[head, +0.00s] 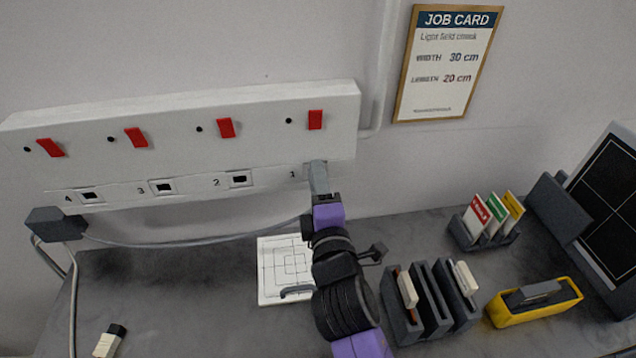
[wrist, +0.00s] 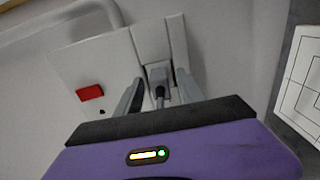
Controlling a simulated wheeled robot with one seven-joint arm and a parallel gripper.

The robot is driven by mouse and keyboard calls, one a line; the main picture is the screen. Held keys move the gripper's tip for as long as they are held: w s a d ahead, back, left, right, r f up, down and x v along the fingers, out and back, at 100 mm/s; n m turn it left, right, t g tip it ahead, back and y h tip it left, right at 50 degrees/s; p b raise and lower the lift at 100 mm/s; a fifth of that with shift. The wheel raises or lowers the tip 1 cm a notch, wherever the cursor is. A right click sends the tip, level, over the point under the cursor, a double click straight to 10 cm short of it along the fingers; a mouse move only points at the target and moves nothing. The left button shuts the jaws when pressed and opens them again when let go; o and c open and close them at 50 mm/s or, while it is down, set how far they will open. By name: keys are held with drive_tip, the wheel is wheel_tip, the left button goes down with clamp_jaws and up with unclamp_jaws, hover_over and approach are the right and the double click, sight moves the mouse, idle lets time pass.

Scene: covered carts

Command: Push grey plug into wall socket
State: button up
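The white wall socket panel (head: 200,140) has sockets numbered 4 to 1 from left to right, each below a red switch. Sockets 4 (head: 91,196), 3 (head: 163,187) and 2 (head: 239,179) show empty dark openings. My gripper (head: 318,166) is at socket 1 and hides it in the head view. In the wrist view the grey plug (wrist: 159,76) is at the panel, between my gripper's two fingers (wrist: 160,88). Narrow gaps show on both sides, so the fingers look open around it. How deep the plug sits is not clear.
A grey cable (head: 190,243) runs from a dark box (head: 55,223) at the left toward my gripper. A white grid card (head: 279,264), slotted dark holders (head: 435,306) and a yellow tray (head: 535,304) are on the bench. The bench's left part is mostly clear.

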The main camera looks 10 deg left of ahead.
drive_tip(key=b+v, duration=0.1)
drive_tip(key=v, duration=0.6)
drive_tip(key=shift+s, duration=0.4)
drive_tip(key=shift+d, duration=0.15)
